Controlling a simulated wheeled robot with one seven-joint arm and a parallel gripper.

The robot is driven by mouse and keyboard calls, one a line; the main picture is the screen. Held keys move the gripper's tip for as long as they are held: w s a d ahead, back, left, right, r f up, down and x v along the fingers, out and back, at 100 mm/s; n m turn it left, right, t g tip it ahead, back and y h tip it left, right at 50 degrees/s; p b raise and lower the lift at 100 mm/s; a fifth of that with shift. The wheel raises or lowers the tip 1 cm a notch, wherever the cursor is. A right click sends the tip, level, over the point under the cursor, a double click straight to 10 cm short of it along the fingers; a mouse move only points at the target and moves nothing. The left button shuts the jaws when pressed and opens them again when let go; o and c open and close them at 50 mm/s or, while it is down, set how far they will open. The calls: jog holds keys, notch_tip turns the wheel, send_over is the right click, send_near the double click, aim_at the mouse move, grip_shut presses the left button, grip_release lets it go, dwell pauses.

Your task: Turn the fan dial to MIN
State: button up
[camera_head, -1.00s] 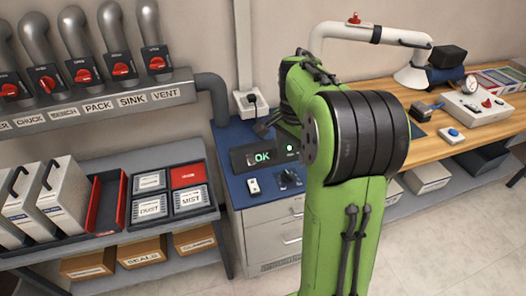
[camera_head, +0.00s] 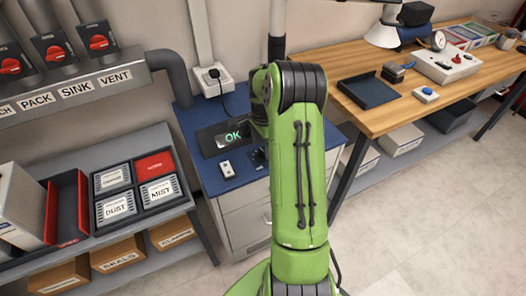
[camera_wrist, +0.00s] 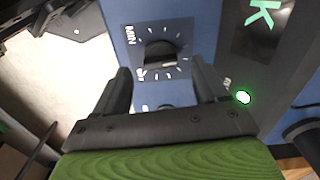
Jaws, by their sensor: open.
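The fan dial (camera_wrist: 160,50) is a black knob on a blue panel, ringed by white tick marks. The word MIN is printed at its upper left in the wrist view. I cannot tell where its pointer aims. My gripper (camera_wrist: 162,82) is open and empty, its dark fingers pointing at the panel, one to each side below the dial in the picture. Whether they touch it cannot be told. In the head view the dial (camera_head: 259,158) is a small dark shape partly behind my green arm, and my gripper is hidden.
A display reading OK (camera_head: 233,137) and a white switch (camera_head: 227,168) are beside the dial on the blue cabinet top. A grey rack with trays (camera_head: 116,205) stands left. A wooden bench (camera_head: 375,118) with tools stands right. A socket (camera_head: 212,78) is behind.

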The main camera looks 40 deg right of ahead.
notch_tip(320, 180, down, 2)
jog(key=shift+f, duration=0.1)
jog(key=c, duration=1.1)
jog(key=shift+o, duration=0.2)
